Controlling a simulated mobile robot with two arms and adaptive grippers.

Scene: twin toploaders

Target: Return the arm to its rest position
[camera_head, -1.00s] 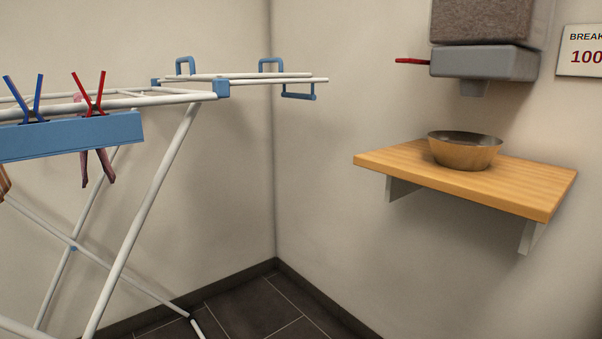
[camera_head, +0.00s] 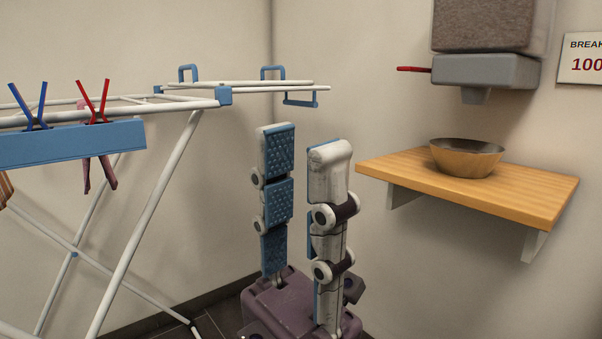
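My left gripper (camera_head: 303,146) stands upright in the lower middle of the head view, with its two fingers pointing up. The fingers have blue ribbed pads and grey-white shells, and rise from a purple-grey palm. They are apart with nothing between them, so the gripper is open and empty. It appears between the drying rack and the wooden shelf, touching neither as far as I can see. The arm behind it is below the picture. My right gripper is not in view.
A white drying rack (camera_head: 150,222) with blue fittings and clothes pegs stands at left. A wooden shelf (camera_head: 395,170) on the right wall holds a bowl (camera_head: 466,160) under a grey dispenser (camera_head: 485,70) with a red lever (camera_head: 413,69). Bare wall lies behind my gripper.

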